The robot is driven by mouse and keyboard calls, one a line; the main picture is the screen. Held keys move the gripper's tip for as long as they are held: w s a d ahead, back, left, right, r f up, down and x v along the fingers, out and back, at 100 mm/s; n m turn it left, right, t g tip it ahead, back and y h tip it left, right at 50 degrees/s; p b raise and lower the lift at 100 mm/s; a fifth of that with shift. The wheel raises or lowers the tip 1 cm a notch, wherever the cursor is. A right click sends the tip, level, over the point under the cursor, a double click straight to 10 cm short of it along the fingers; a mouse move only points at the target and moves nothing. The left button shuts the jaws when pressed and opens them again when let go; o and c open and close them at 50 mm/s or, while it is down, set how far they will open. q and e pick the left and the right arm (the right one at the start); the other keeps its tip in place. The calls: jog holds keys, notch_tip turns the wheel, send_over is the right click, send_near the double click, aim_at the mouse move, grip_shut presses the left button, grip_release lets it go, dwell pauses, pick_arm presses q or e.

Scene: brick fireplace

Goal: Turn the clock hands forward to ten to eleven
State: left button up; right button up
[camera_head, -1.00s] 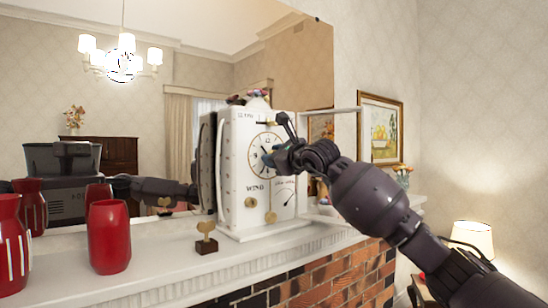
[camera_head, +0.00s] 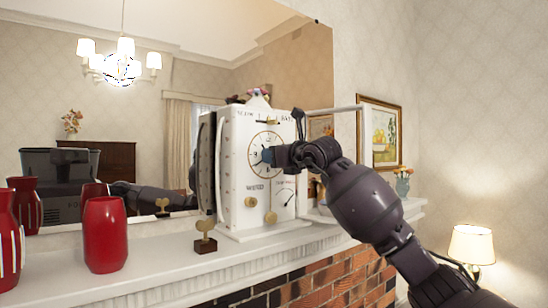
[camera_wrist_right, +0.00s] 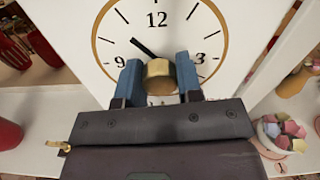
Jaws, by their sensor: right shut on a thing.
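The white clock (camera_head: 237,190) stands upright on the mantel, its round gold-ringed dial facing right of centre in the head view. The dial (camera_wrist_right: 112,28) fills the top of the right wrist view. A black hand (camera_wrist_right: 143,47) points up and left, between the 9 and the 12. Any other hand is hidden or too small to tell. A brass knob (camera_wrist_right: 158,76) sits at the dial's middle. My right gripper (camera_head: 267,155) is at the dial, its blue fingertips shut on the brass knob from both sides. My left gripper is out of view.
A small key-shaped brass piece on a dark block (camera_head: 206,238) stands left of the clock. Red vases (camera_head: 105,236) stand further left. The mirror (camera_head: 225,80) rises behind. In the right wrist view, a bowl of pastel pieces (camera_wrist_right: 283,134) sits right of the clock.

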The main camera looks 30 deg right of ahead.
dwell(0.4)
jog(key=o, duration=0.9)
jog(key=s, duration=0.7)
jog(key=s+d+b, duration=0.1)
jog(key=s, duration=0.2)
jog(key=shift+s, duration=0.4)
